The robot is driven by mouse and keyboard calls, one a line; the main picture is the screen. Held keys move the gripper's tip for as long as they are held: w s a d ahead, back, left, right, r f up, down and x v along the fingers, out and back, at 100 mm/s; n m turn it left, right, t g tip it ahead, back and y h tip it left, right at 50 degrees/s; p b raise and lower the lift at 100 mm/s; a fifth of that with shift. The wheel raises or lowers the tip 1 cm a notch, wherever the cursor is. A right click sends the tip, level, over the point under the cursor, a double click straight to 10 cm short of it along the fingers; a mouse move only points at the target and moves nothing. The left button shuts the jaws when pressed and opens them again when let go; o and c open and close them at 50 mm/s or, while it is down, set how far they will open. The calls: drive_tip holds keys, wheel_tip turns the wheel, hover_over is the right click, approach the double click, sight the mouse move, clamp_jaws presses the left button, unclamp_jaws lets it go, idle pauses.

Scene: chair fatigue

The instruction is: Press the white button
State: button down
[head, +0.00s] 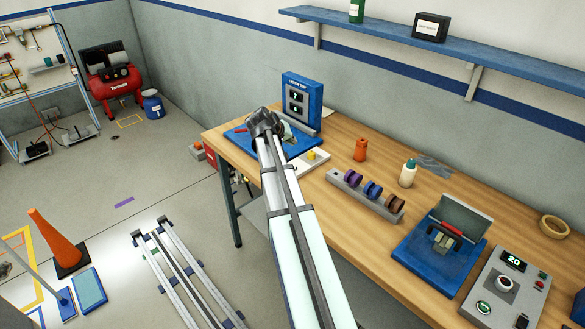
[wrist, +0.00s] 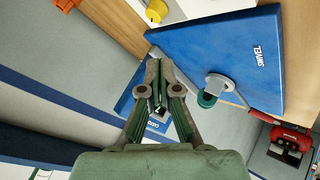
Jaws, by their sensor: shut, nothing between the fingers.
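My gripper (wrist: 158,68) is shut and empty, its fingers together in the middle of the wrist view. In the head view the dark gripper (head: 265,122) is over the far-left end of the workbench, in front of a blue display unit (head: 316,91) showing digits. In the wrist view part of a blue unit (wrist: 127,101) shows behind the fingers, with some lettering partly covered. I cannot make out a white button in either view; the gripper hides part of that unit's face. Contact cannot be told.
A blue plate marked SWIVEL (wrist: 222,52) with a green wheel (wrist: 206,100) lies close to the fingers. A white tray (head: 318,164) holds a yellow knob (head: 311,155).

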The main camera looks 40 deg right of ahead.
drive_tip(key=shift+f, duration=0.2)
drive_tip(key=shift+f+b, duration=2.15)
drive_tip(key=shift+f, duration=2.1)
drive_tip(key=shift+f+b, duration=0.35)
drive_tip(key=shift+f, duration=0.1)
drive_tip(key=shift+f+b, duration=0.3)
drive_tip(key=shift+f, duration=0.1)
drive_tip(key=shift+r, duration=0.2)
drive_tip(key=shift+r+p, duration=0.3)
drive_tip(key=shift+r, duration=0.35)
drive_tip(key=shift+r+p, duration=1.1)
drive_tip(key=shift+r, duration=1.4)
